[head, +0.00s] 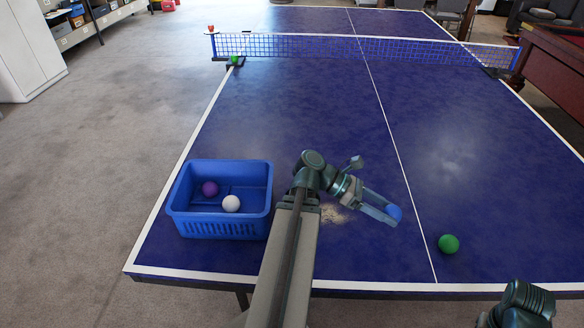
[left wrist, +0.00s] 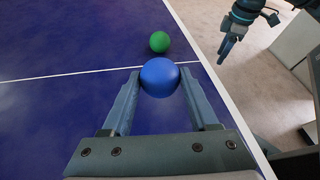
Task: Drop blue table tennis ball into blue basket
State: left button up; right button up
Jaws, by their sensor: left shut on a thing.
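The blue table tennis ball (head: 395,213) is held between the fingertips of my left gripper (head: 381,210), over the table. In the left wrist view the ball (left wrist: 160,77) sits between the two fingers of my left gripper (left wrist: 164,88). The blue basket (head: 219,226) stands on the table's near left corner, left of my left arm and apart from the gripper. It holds a purple ball (head: 210,188) and a white ball (head: 231,203). My right gripper (left wrist: 227,48) shows small in the left wrist view, beyond the table edge; whether it is open is unclear.
A green ball (head: 449,243) lies on the blue table (head: 330,110), right of the held ball. Another green ball (head: 235,60) is near the net's left end. The net (head: 350,48) crosses the far part. The table's middle is clear.

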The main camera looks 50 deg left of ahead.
notch_tip(320, 180, up, 17)
jog(key=p, duration=1.6)
jog(key=shift+f, duration=0.15)
